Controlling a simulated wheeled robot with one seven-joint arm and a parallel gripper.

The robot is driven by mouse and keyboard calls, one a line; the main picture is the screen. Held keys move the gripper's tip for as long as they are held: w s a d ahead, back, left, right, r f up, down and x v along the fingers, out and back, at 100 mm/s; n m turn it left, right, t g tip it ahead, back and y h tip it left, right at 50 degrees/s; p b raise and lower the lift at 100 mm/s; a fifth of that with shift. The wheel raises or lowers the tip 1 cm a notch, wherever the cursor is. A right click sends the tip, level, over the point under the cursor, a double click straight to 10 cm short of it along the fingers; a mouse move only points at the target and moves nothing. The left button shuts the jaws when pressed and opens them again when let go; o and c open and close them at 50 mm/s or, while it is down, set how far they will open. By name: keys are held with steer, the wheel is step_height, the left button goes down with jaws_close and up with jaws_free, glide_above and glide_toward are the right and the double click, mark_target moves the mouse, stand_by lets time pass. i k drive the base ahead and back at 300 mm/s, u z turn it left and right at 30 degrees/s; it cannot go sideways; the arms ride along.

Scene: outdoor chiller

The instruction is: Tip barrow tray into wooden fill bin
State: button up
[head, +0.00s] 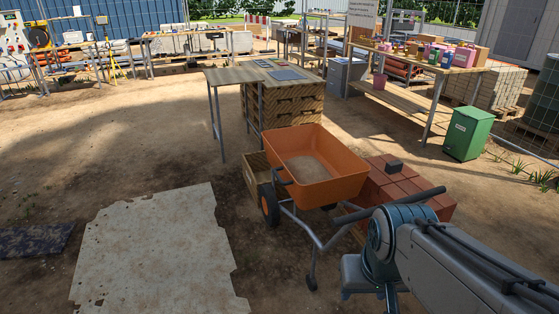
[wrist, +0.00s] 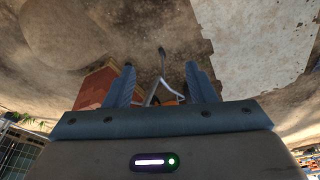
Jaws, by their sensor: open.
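The orange barrow tray (head: 335,187) stands roughly level on its frame, with a sandy fill (head: 307,168) in it. Its grey tubular frame and handle (head: 318,238) reach toward me. A low wooden box (head: 252,183), which looks like the fill bin, stands just left of the tray, partly hidden by barrow and wheel. My gripper (wrist: 160,68) is open and empty in the wrist view. The grey barrow frame (wrist: 155,88) shows between its fingers, beyond them, with a bit of orange tray (wrist: 180,98). My arm hides the gripper in the head view.
A stack of red bricks (head: 400,185) sits right of the barrow. A workbench (head: 235,75) with wooden crates (head: 290,105) stands behind it. A green bin (head: 468,133) stands at right.

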mark_target(349, 172)
steer(key=u, duration=0.4)
steer(key=i, duration=2.15)
steer(key=u, duration=0.75)
